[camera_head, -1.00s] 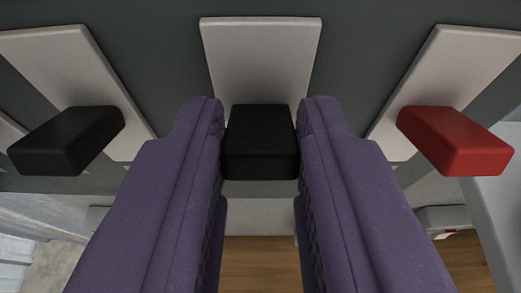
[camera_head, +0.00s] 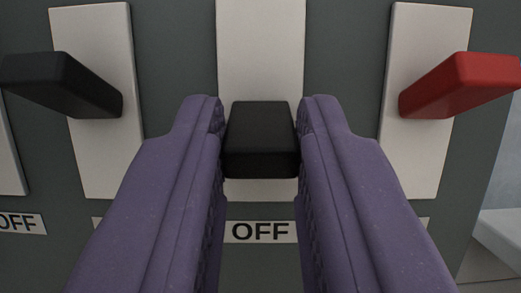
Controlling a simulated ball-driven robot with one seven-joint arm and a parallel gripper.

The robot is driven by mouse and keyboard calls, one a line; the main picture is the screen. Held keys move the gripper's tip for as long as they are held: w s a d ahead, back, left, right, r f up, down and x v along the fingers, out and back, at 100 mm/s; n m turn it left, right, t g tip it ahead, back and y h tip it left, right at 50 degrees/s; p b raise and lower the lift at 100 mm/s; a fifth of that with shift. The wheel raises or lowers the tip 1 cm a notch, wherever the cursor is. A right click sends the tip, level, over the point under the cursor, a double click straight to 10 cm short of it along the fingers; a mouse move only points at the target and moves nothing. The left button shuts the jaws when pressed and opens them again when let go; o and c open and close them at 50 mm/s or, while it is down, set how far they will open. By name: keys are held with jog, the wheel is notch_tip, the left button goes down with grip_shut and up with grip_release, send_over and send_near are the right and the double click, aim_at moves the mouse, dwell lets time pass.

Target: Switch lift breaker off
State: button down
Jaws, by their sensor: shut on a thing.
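A black breaker lever (camera_head: 260,140) stands out from a white upright plate (camera_head: 260,50) on a dark grey panel. My gripper (camera_head: 261,140) has its two purple fingers shut on this lever, one on each side. The lever's outer end faces me and sits low in front of its plate, lower than the levers beside it. A label reading OFF (camera_head: 260,232) shows just below the plate, between the fingers. The fingers hide parts of the label strip. No name for this breaker is in view.
Another black lever (camera_head: 62,85) stands on a plate to the left, and a red lever (camera_head: 460,84) on a plate to the right, both clear of my fingers. Another OFF label (camera_head: 20,223) is at lower left. The panel (camera_head: 345,60) ends at the right.

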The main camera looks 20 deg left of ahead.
jog(key=shift+w+f+t+y+b, duration=0.1)
jog(key=shift+f+t+y+b, duration=0.5)
jog(key=shift+b, duration=2.25)
jog(key=shift+f+t+b, duration=0.2)
jog(key=shift+t+b, duration=0.15)
jog(key=shift+t, duration=0.05)
jog(key=shift+r+b, duration=0.15)
jog(key=shift+b, duration=0.25)
jog(key=c, duration=0.9)
grip_release()
jog(key=v, duration=0.7)
jog(key=shift+s+f, duration=0.2)
jog(key=shift+f, duration=0.05)
